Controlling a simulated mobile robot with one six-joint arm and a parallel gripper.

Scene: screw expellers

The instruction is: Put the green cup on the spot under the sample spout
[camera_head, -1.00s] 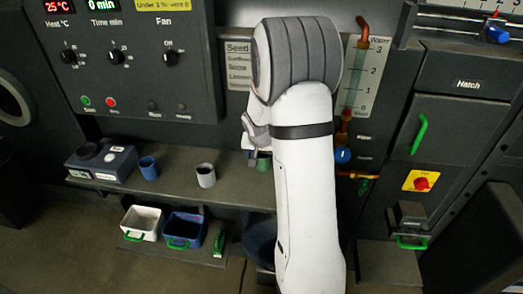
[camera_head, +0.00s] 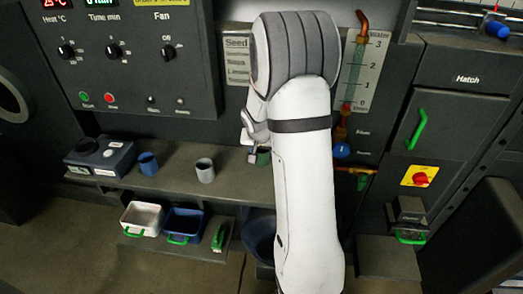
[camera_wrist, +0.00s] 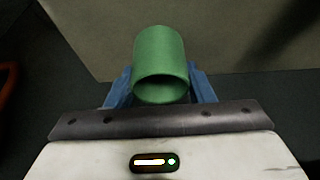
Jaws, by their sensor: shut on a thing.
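The green cup (camera_wrist: 160,50) sits between the two blue fingers of my gripper (camera_wrist: 160,88) in the wrist view, its open mouth facing the camera. My gripper is shut on it. In the head view, only part of the green cup (camera_head: 263,157) shows beside my gripper (camera_head: 253,151), at the back of the shelf; my arm hides the rest. Whether the cup touches the shelf cannot be told. Right of my arm, a brass pipe (camera_head: 352,170) with a green end may be the sample spout. The spot under it is not clearly visible.
The grey shelf (camera_head: 225,187) holds a blue cup (camera_head: 148,164), a grey cup (camera_head: 205,172) and a dark blue device (camera_head: 100,158). Below are a white tray (camera_head: 142,219), a blue tray (camera_head: 184,226) and a dark bowl (camera_head: 259,238). A blue knob (camera_head: 341,151) is close right of my arm.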

